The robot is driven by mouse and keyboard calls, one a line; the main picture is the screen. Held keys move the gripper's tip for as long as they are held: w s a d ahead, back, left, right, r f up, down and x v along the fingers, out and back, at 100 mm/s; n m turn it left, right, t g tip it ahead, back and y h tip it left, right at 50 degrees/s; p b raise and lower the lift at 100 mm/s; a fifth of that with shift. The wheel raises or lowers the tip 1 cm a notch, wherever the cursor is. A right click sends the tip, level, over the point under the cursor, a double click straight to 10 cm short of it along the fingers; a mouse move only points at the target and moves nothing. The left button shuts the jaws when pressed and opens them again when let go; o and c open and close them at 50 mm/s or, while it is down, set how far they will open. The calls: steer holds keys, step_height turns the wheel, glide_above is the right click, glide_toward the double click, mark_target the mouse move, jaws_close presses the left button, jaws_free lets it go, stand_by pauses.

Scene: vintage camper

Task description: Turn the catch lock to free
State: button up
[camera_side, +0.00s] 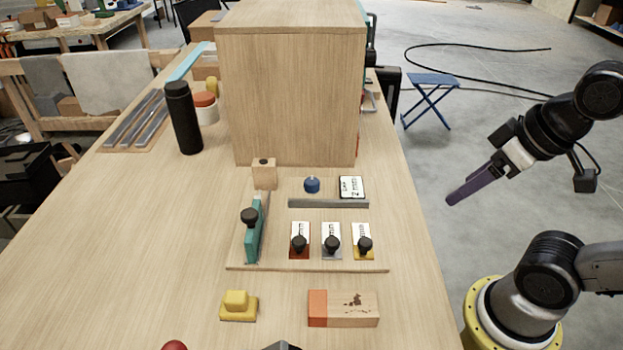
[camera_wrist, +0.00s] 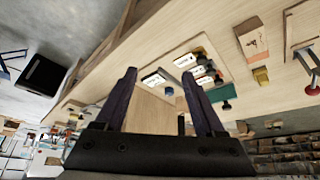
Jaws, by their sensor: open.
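No part is readably marked as the catch lock, so I cannot tell which it is. A board (camera_side: 270,266) on the bench carries a round blue knob (camera_side: 312,185), also in the wrist view (camera_wrist: 169,91), next to a printed card (camera_side: 351,187). A teal lever (camera_side: 253,236) with a black knob (camera_side: 249,215) stands on the board's left. Three black knobs (camera_side: 299,243) sit on red, grey and yellow plates with cards. My gripper (camera_side: 452,199) is right of the bench, apart from everything. In the wrist view its two dark fingers (camera_wrist: 158,73) are spread and empty.
A tall wooden box (camera_side: 290,95) stands behind the board. A small wooden block (camera_side: 264,174), a yellow stepped block (camera_side: 238,305) and an orange-ended wooden block (camera_side: 345,309) are around it. A black bottle (camera_side: 183,118) stands at left. The bench's left front is mostly clear.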

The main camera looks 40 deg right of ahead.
steer(key=w+r+m, duration=0.1)
steer(key=w+r, duration=0.5)
steer(key=r, duration=0.1)
steer(key=m+g, duration=0.1)
steer(key=g, duration=0.4)
glide_above(312, 181)
step_height(312, 181, down, 8)
steer(key=r, duration=0.1)
steer(key=shift+y, duration=0.3)
step_height(312, 181, down, 14)
steer(key=shift+f, duration=0.1)
jaws_close()
